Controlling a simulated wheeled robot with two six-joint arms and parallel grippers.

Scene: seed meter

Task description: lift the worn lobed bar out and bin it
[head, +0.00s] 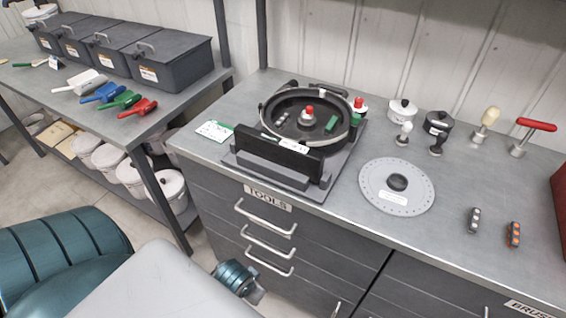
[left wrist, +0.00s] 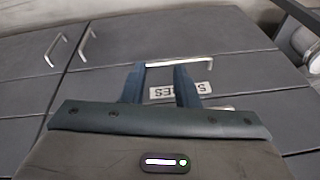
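The seed meter housing (head: 268,133) stands on the bench as an open black round body with a ring rim. Inside it, a small grey lobed bar (head: 281,118) lies left of a red-topped knob (head: 308,113); wear cannot be made out. A green piece (head: 331,123) sits to the right inside. On the bench at right lie a grey lobed bar (head: 475,219) and an orange-lobed bar (head: 514,235). My left gripper (left wrist: 160,74) is open and empty, in front of the drawer fronts. My right gripper is not seen.
A grey disc (head: 376,202) lies right of the housing. Knobs and a red T-handle (head: 536,125) stand behind. Scoops, black bins (head: 165,62) and white buckets (head: 168,190) are on the left rack. Drawer handles (head: 268,242) protrude below the bench edge.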

